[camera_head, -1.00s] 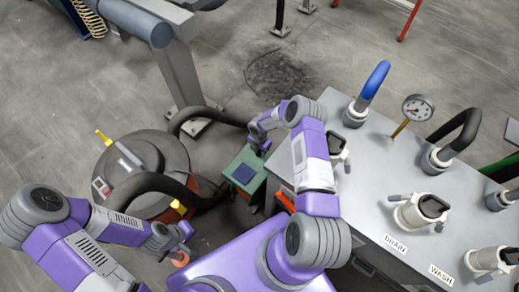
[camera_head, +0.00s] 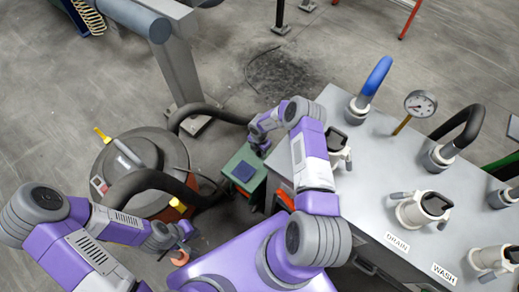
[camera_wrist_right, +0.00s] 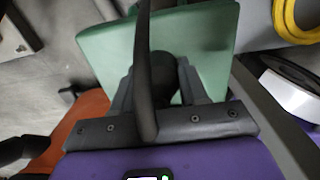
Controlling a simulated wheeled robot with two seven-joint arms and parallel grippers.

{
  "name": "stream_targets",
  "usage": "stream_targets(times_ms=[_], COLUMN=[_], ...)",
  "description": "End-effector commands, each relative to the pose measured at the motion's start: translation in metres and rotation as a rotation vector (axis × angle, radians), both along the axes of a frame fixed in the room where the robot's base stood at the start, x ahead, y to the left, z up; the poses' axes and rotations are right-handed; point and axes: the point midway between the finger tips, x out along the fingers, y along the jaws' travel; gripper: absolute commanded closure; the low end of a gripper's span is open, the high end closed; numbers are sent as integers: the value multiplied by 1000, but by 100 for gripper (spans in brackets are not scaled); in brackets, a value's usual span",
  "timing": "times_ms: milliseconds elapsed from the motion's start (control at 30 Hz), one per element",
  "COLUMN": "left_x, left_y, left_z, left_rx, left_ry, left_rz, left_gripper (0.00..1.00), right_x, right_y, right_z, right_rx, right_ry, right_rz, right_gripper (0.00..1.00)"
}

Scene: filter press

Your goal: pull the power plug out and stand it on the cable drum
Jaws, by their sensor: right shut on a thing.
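My right gripper (camera_wrist_right: 165,85) is shut on the black power plug (camera_wrist_right: 163,72), with the plug's dark cable rising across the right wrist view. The plug is in front of a green box (camera_wrist_right: 210,32), and the gripper hides whether it is still seated. In the head view my right gripper (camera_head: 260,146) is at the back edge of the green box (camera_head: 232,192), and the plug is too small to make out. My left gripper (camera_head: 183,242) is low at the left, near an orange round piece (camera_head: 179,258); its jaws are unclear. I cannot pick out the cable drum with certainty.
A round grey vessel (camera_head: 180,150) with thick black hoses stands left of the green box. A grey bench (camera_head: 375,180) with white valves, a gauge (camera_head: 420,104) and bent pipes fills the right side. Open concrete floor lies behind.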

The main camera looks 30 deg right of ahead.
Motion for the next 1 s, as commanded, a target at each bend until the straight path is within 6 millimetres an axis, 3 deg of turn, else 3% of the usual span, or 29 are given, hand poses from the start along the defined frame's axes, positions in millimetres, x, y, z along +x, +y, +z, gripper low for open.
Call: stream_targets(times_ms=[400,433,600,867,1000], left_x=[0,0,0,0,0], left_y=[0,0,0,0,0], left_z=[0,0,0,0,5], left_rx=[0,0,0,0,0], left_ry=[0,0,0,0,0], left_rz=[0,0,0,0,0], left_gripper=[100,100,100,100,100], right_x=[0,0,0,0,0], right_y=[0,0,0,0,0], right_z=[-5,-5,-5,-5,5], right_rx=[-1,-1,0,0,-1], right_ry=[-1,-1,-1,0,-1], right_rz=[0,0,0,0,0], right_gripper=[100,55,29,27,27])
